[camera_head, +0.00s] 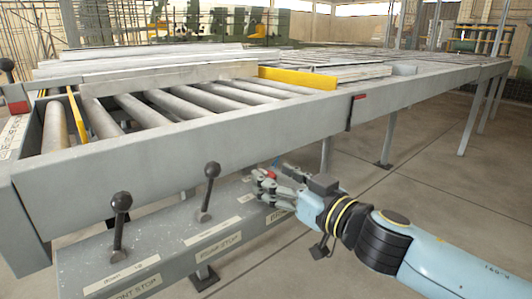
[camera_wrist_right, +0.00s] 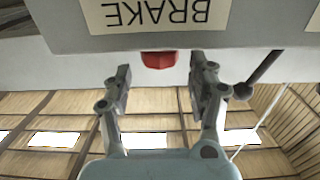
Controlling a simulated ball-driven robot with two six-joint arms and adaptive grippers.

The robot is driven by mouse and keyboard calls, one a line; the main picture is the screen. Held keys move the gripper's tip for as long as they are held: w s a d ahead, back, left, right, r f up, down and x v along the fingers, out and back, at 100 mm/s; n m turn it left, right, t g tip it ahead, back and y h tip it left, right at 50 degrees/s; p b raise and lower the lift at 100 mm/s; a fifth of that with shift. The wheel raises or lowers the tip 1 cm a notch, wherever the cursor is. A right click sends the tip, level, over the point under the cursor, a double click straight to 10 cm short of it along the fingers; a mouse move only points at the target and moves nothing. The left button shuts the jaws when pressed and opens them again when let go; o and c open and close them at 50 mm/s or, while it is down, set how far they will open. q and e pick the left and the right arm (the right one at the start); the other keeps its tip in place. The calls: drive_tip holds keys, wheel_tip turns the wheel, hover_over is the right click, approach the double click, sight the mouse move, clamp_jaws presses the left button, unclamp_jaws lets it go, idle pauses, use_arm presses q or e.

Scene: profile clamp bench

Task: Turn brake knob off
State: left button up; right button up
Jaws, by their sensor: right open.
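The red brake knob (camera_wrist_right: 159,60) shows in the right wrist view, below the panel label BRAKE, which appears upside down (camera_wrist_right: 155,14). Only part of the knob shows at the panel edge. My right gripper (camera_wrist_right: 160,72) is open, with one finger on each side of the knob's position in that view. The fingers look apart from the knob, with a gap on both sides. In the head view my right gripper (camera_head: 270,185) is at the right end of the control panel (camera_head: 160,240) and largely hides the knob there. My left gripper is not in view.
Two levers with black balls, one near the front (camera_head: 120,202) and one further right (camera_head: 211,170), stand on the panel left of my right gripper. The grey roller table (camera_head: 200,140) rises behind it. The floor to the right is open.

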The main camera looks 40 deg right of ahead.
sight(267, 174)
drive_tip(key=shift+w+a+r+p, duration=0.1)
drive_tip(key=shift+w+p, duration=0.4)
drive_tip(key=shift+w, duration=0.7)
drive_tip(key=shift+w+a+f, duration=0.1)
drive_tip(key=shift+w+f, duration=0.1)
drive_tip(key=shift+w, duration=0.25)
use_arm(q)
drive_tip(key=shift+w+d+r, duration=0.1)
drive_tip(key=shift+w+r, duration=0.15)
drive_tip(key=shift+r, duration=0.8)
use_arm(e)
clamp_jaws()
